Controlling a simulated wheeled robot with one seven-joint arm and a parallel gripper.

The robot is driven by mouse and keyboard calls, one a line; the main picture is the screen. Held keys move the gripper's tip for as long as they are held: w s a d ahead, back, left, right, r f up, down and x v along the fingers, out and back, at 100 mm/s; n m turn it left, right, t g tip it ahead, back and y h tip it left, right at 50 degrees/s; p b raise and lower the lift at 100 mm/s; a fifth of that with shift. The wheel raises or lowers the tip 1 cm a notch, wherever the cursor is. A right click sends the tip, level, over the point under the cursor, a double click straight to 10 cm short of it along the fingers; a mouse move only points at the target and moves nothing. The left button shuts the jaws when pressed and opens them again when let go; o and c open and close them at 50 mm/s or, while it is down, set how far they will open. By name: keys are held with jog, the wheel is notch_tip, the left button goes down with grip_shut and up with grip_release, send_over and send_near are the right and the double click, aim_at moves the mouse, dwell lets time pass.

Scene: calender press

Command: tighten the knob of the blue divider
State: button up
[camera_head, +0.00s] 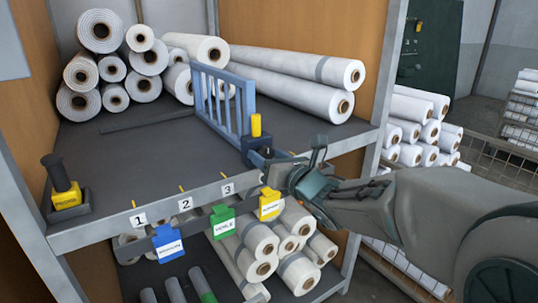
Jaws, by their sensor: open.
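The blue divider (224,103) is a barred panel standing on the dark upper shelf, running from the back to the front edge. Its dark blue foot (254,145) sits at the shelf front, right of the number 3 plate, with an upright yellow piece (256,125) on top. A small dark round part, which looks like the knob (267,152), shows on the front of the foot. My gripper (293,163) is open and empty just right of the foot, its fingers close to the knob. I cannot tell whether they touch it.
The shelf's front rail (155,213) carries number plates and hanging blue, green and yellow tags (270,204). White rolls lie left (101,31) and right (300,72) of the divider, and below. A post (392,75) rises behind my arm.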

jog(key=c, duration=1)
jog(key=shift+o, duration=0.2)
